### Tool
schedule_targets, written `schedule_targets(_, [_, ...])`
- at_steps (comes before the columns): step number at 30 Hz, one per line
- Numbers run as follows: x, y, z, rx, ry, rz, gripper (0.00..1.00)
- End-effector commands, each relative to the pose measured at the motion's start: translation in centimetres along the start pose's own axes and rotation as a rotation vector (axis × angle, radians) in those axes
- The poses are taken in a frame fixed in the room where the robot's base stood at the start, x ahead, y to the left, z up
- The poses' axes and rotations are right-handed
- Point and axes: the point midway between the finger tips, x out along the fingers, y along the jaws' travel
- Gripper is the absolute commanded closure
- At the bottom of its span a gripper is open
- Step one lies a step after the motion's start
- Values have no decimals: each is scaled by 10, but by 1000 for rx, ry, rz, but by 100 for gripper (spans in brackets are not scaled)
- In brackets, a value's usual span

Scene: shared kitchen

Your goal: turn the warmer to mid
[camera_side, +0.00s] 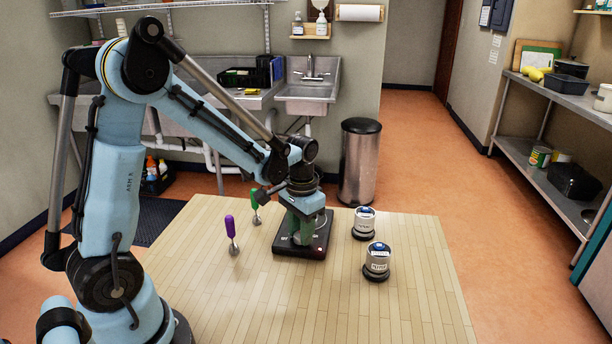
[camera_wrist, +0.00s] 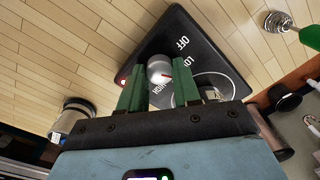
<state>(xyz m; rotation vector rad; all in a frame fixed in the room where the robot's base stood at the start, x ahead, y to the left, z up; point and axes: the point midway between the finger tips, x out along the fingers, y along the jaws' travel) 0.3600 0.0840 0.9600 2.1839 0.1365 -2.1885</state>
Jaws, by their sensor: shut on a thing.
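The warmer is a dark, flat unit (camera_side: 286,250) on the wooden table, directly below my gripper (camera_side: 303,232). The MID label is not visible; my right finger covers that area. My gripper's green fingers (camera_wrist: 160,80) are shut on the knob, one on each side.
Two labelled jars (camera_side: 364,222) (camera_side: 377,260) stand on dark round bases right of the warmer. A purple-handled tool (camera_side: 231,228) and a green-handled whisk (camera_side: 255,198) are to its left. The table front (camera_side: 330,310) is clear. A steel bin (camera_side: 360,165) stands behind.

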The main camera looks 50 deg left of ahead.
Motion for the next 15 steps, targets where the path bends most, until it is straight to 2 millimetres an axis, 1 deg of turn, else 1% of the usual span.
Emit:
schedule_targets(6, [0,0,0,186,9,0,98])
schedule_targets(15, [0,0,0,366,14,0,98])
